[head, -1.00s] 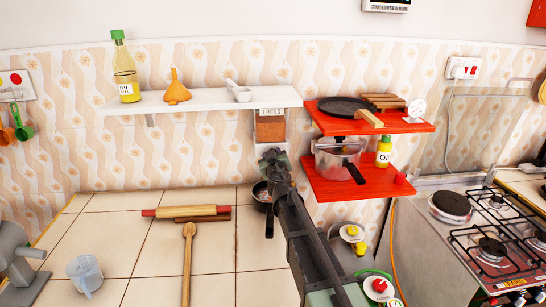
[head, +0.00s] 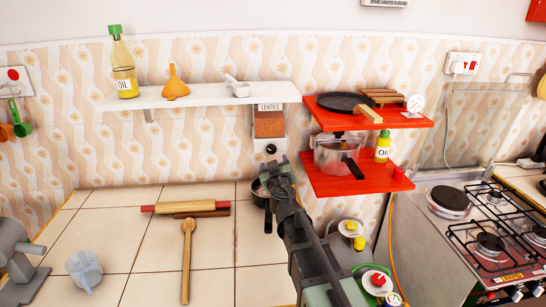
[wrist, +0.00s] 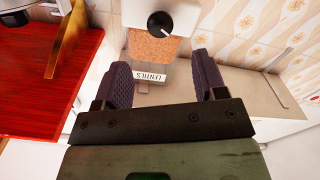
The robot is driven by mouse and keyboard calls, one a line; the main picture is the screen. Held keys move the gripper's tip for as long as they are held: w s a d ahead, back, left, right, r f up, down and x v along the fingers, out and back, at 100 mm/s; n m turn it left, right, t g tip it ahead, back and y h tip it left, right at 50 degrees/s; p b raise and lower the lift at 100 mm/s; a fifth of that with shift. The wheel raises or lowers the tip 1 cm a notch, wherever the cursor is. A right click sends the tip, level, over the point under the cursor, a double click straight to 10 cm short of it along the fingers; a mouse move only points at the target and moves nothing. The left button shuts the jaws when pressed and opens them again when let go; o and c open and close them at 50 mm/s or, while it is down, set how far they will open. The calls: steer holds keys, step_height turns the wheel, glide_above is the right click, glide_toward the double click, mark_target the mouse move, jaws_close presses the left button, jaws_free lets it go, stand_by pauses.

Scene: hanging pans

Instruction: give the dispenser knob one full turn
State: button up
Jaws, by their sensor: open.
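The lentils dispenser (head: 269,123) is mounted on the wall under the right end of the white shelf. Its black round knob (head: 271,149) sits on the white lower front. In the wrist view the knob (wrist: 160,24) shows with a white pointer mark, and the dispenser appears upside down with its "LENTILS" label (wrist: 150,76). My gripper (head: 271,162) is just below the knob in the head view. In the wrist view my gripper (wrist: 160,75) has its two dark padded fingers wide apart. They are empty, and the knob lies beyond the fingertips, not between them.
A dark pan (head: 260,192) stands on the counter below the dispenser, partly hidden by my arm. Red shelves (head: 350,185) with a pot are close on the right. A white shelf (head: 200,97) with an oil bottle is above left.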

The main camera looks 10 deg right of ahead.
mark_target(272, 151)
steer(key=shift+s+a, duration=0.1)
steer(key=shift+s, duration=0.65)
steer(key=w+n, duration=0.3)
steer(key=n, duration=0.7)
steer(key=w+n, duration=0.4)
steer(key=n, duration=0.6)
steer(key=w+d+n, duration=0.1)
steer(key=w+n, duration=0.3)
steer(key=n, duration=0.6)
steer(key=shift+w+n, duration=0.15)
steer(key=shift+n, duration=0.25)
steer(key=shift+c, duration=0.2)
